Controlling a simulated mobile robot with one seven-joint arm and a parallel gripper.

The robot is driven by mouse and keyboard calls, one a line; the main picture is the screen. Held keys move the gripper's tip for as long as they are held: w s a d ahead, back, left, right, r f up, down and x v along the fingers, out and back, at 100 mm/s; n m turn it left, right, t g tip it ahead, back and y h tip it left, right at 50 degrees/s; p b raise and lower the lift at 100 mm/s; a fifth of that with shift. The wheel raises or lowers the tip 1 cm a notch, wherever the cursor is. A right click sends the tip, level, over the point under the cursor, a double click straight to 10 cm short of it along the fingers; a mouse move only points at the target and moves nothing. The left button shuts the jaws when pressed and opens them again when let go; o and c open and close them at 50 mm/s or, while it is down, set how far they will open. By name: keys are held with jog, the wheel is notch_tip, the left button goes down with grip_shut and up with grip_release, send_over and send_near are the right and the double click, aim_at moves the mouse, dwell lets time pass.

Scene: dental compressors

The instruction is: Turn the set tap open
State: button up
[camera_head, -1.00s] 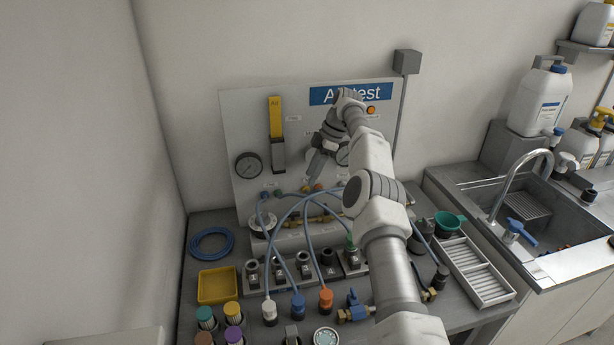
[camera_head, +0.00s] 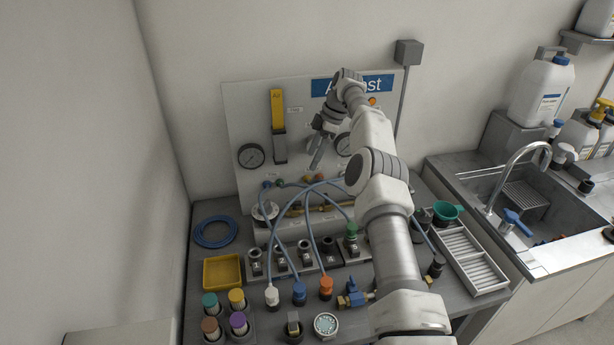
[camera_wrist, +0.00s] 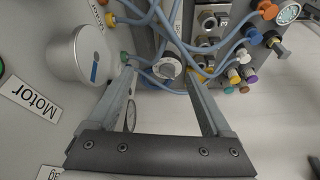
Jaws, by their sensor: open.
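My gripper (camera_head: 315,164) is in front of the lower middle of the upright test panel (camera_head: 240,115), fingers pointing down. In the wrist view my gripper (camera_wrist: 160,72) is open with nothing between its fingers; a white round part (camera_wrist: 167,68) shows beyond the fingertips. I cannot tell which fitting is the set tap. Small green and orange knobs sit low on the panel, near the gripper. A tap with a blue handle (camera_head: 354,296) and brass body lies on the bench. My arm hides the panel's right part.
Blue hoses (camera_head: 310,215) loop between the panel and bench, close below my gripper. A dark gauge (camera_head: 251,155) is on the panel's left. Numbered sockets, coloured plugs and a yellow tray (camera_head: 205,272) crowd the bench. The sink (camera_head: 550,215) is at the right.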

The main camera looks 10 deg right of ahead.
aim_at(294, 203)
jog(key=a+m, duration=0.1)
jog(key=a, duration=0.1)
jog(key=a+m+h+b, duration=0.1)
jog(key=a, duration=0.1)
jog(key=a+m, duration=0.1)
jog(key=shift+w+a+h+b, duration=0.3)
jog(key=shift+a+b, duration=0.1)
jog(key=s+a+m+t+h+b, duration=0.25)
jog(key=s+m+t+b, duration=0.2)
jog(key=s+m, duration=0.65)
jog(key=w+f+m, duration=0.1)
jog(key=w+f, duration=0.2)
jog(key=f, duration=0.2)
jog(key=w+d+f+m, duration=0.1)
jog(key=w+f, duration=0.2)
jog(key=f, duration=0.2)
jog(key=w+f+m, duration=0.1)
jog(key=w+f, duration=0.3)
jog(key=f, duration=0.2)
jog(key=shift+d+g+h, duration=0.35)
jog(key=shift+d, duration=0.05)
jog(key=shift+s, duration=0.1)
